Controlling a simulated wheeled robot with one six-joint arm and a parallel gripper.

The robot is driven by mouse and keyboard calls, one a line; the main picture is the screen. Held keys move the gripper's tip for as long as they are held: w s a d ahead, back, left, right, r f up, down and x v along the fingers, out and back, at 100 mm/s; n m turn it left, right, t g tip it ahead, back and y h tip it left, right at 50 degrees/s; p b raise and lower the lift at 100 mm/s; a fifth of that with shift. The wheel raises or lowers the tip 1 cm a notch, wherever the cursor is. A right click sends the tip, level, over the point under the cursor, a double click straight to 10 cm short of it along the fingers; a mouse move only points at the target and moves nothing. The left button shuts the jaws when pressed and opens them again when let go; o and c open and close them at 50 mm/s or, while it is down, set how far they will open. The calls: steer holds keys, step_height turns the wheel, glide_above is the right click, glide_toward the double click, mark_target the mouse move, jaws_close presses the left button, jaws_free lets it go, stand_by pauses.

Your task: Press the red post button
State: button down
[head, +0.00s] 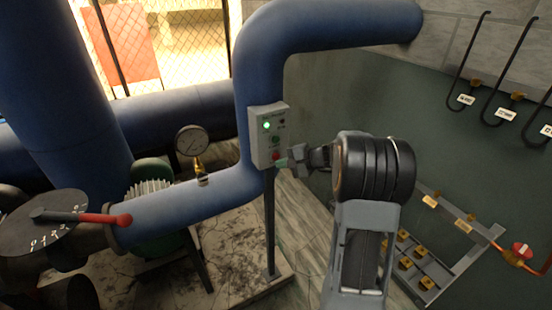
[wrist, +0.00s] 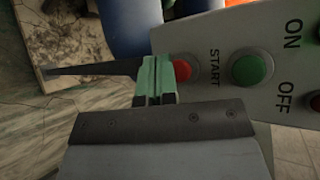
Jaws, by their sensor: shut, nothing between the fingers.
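The post's control box (head: 268,137) is a pale panel on a dark stand, with a lit green lamp (head: 267,125) near its top. The red button (head: 276,156) is low on the panel; in the wrist view the red button (wrist: 182,71) shows beside the green START button (wrist: 249,69). My gripper (head: 283,162) is shut and empty, its green-tipped fingers (wrist: 155,80) right at the red button. The fingertips partly cover the button, and I cannot tell whether they touch it or whether it is pushed in.
A large blue pipe (head: 262,60) runs behind and above the box. A pressure gauge (head: 191,141) and a red-handled valve lever (head: 100,218) are to the left. Black hooked hoses (head: 463,70) hang at right, above a rack (head: 425,265) on the floor.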

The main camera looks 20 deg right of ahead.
steer(key=shift+w, duration=0.2)
steer(key=shift+w, duration=0.25)
steer(key=shift+w+a+b, duration=0.1)
steer(key=shift+w+b, duration=0.3)
steer(key=shift+w, duration=0.05)
stand_by(1.0)
steer(key=shift+s, duration=0.1)
stand_by(0.3)
steer(key=shift+s+b, duration=0.45)
steer(key=shift+s, duration=0.35)
steer(key=shift+s+d+b, duration=0.2)
steer(key=shift+s+b, duration=0.3)
steer(key=shift+s, duration=0.75)
steer(key=shift+s+d+b, duration=0.15)
steer(key=shift+s+b, duration=0.3)
steer(key=shift+s, duration=0.8)
